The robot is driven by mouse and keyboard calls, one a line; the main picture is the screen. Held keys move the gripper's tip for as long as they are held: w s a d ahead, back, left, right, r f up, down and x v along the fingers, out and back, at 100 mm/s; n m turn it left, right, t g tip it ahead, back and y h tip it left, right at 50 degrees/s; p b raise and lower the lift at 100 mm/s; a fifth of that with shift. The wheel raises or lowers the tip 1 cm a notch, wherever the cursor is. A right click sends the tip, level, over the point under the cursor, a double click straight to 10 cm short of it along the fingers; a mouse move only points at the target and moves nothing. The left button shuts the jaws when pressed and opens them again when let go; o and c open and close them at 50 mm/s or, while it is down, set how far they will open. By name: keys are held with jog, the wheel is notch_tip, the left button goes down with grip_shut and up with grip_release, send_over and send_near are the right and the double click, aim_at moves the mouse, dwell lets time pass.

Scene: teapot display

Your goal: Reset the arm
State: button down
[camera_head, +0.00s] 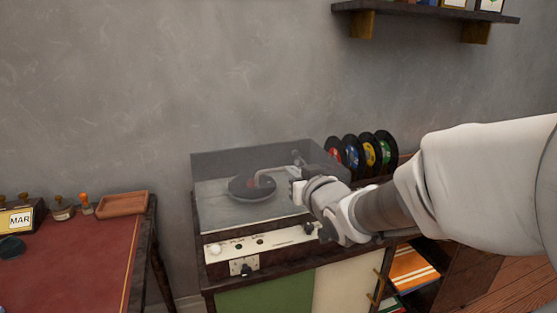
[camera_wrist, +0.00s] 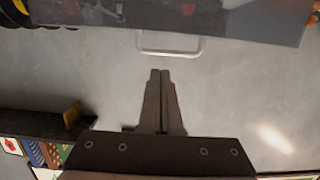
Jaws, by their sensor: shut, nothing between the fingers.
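My arm reaches in from the right in the head view. My gripper (camera_head: 299,180) is in front of the right part of the record player's dark see-through lid (camera_head: 215,170). In the wrist view the two fingers of my gripper (camera_wrist: 160,73) lie together, shut, with nothing between them. A pale handle (camera_wrist: 170,53) shows just beyond the fingertips in the wrist view. The record player (camera_head: 222,252) stands on a cabinet, with a dark record (camera_head: 240,190) seen through the lid. My arm hides part of its right side.
Several records (camera_head: 352,157) stand upright right of the player, close to my arm. A wall shelf (camera_head: 420,14) is at the top right and also shows in the wrist view (camera_wrist: 45,125). A red-topped desk (camera_head: 80,262) with a wooden tray (camera_head: 122,205) is at the left.

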jog(key=s+d+f+m+g+h, duration=0.1)
jog(key=s+d+f+g+h, duration=0.15)
jog(key=s, duration=0.65)
jog(key=s+d+f+m+g+h, duration=0.1)
jog(key=s+d+g, duration=0.25)
jog(key=s, duration=0.55)
jog(key=s+d+f+m+g+h, duration=0.1)
jog(key=s+d+g, duration=0.15)
jog(key=s, duration=0.75)
notch_tip(320, 180, up, 23)
jog(key=g+p, duration=0.1)
jog(key=p, duration=2.2)
jog(key=shift+s+a+f, duration=0.15)
jog(key=shift+a+f, duration=0.05)
